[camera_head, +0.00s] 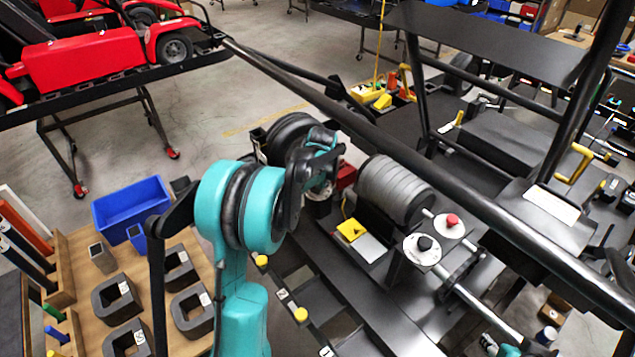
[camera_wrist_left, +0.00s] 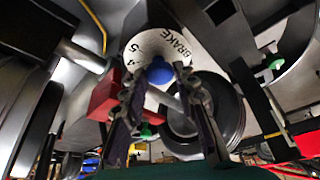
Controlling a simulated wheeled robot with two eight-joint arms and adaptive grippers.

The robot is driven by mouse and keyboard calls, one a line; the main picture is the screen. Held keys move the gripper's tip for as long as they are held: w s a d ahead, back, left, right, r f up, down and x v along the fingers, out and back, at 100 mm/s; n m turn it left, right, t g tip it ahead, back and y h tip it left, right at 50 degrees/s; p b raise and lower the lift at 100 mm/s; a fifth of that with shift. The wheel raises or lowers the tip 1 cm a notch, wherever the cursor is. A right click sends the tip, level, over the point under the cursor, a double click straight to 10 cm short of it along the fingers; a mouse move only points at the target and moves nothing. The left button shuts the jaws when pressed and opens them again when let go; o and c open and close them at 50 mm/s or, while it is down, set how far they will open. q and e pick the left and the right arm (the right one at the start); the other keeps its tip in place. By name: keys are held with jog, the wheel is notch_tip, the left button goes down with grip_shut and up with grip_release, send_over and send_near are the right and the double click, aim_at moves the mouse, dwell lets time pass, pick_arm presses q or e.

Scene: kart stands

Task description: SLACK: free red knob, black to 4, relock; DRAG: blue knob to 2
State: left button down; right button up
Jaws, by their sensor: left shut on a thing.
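The red knob (camera_head: 452,220) and black knob (camera_head: 424,243) stand on two pale round dials beside the grey ribbed drum, clear of my grippers. Their dial marks are too small to read. The blue knob (camera_wrist_left: 159,73) sits on a white dial (camera_wrist_left: 161,43) marked BRAKE, with 4 and 5 legible in the left wrist view. My left gripper (camera_wrist_left: 158,88) is shut on the blue knob, one finger on each side. In the head view my left gripper (camera_head: 322,178) reaches down left of the drum, and the arm hides the blue knob. My right gripper does not show.
A grey ribbed drum (camera_head: 394,190) stands right of my left gripper. A long black bar (camera_head: 400,150) crosses above the stand. A red box (camera_wrist_left: 105,97) and a dark wheel (camera_wrist_left: 228,108) lie close to the gripper. A blue bin (camera_head: 131,205) sits at left.

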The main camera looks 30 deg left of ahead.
pick_arm(q)
jog(key=n+g, duration=0.1)
jog(key=n, duration=0.1)
jog(key=n+y, duration=0.1)
jog(key=n, duration=0.2)
jog(key=shift+w+d+n+g, duration=0.2)
jog(key=shift+n+g, duration=0.1)
jog(key=shift+g, duration=0.1)
jog(key=n+g, duration=0.1)
jog(key=n, duration=0.2)
jog(key=n+g+p, duration=0.1)
jog(key=n, duration=0.2)
jog(key=shift+w+y, duration=0.15)
jog(key=shift+y, duration=0.25)
jog(key=c, duration=1.2)
grip_release()
